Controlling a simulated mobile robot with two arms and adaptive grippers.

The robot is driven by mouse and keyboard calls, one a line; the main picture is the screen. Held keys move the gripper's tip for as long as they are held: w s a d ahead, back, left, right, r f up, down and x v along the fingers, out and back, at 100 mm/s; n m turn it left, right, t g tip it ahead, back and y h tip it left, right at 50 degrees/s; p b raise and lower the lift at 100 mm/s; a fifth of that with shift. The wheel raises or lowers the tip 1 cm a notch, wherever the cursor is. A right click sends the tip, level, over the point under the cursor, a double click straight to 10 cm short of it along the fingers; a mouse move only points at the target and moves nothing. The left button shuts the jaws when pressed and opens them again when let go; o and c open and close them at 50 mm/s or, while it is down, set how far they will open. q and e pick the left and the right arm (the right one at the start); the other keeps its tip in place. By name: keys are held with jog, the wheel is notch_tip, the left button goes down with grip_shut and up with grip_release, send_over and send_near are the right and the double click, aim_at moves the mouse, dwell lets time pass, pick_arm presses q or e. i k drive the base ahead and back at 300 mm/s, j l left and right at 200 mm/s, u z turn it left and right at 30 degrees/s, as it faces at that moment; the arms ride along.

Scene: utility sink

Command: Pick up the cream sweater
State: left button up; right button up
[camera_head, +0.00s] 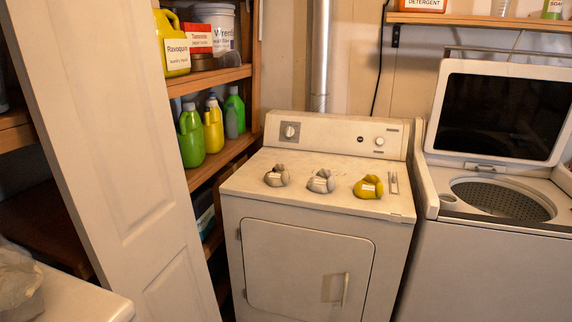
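Three small bundled cloth items sit in a row on top of the white dryer (240,182). The left one is a beige-cream bundle (276,176), the middle one is a pale grey-white bundle (321,181), and the right one is a yellow bundle (368,187). Each carries a light patch like a label, too small to read. The beige-cream bundle looks closest to a cream sweater, but I cannot tell for certain. Neither of my grippers is in view.
An open-lidded washer (480,240) stands right of the dryer. A shelf unit (215,76) with bottles and tubs is on the left, beside a white door panel (110,150). A white surface (85,300) with a crumpled pale object (15,280) is at the lower left.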

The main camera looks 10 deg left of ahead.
aim_at(280, 176)
jog(key=i+z, duration=0.1)
jog(key=i, duration=0.5)
jog(key=i+j, duration=0.1)
jog(key=i, duration=0.5)
jog(key=i+j+z, duration=0.15)
jog(key=i, duration=0.4)
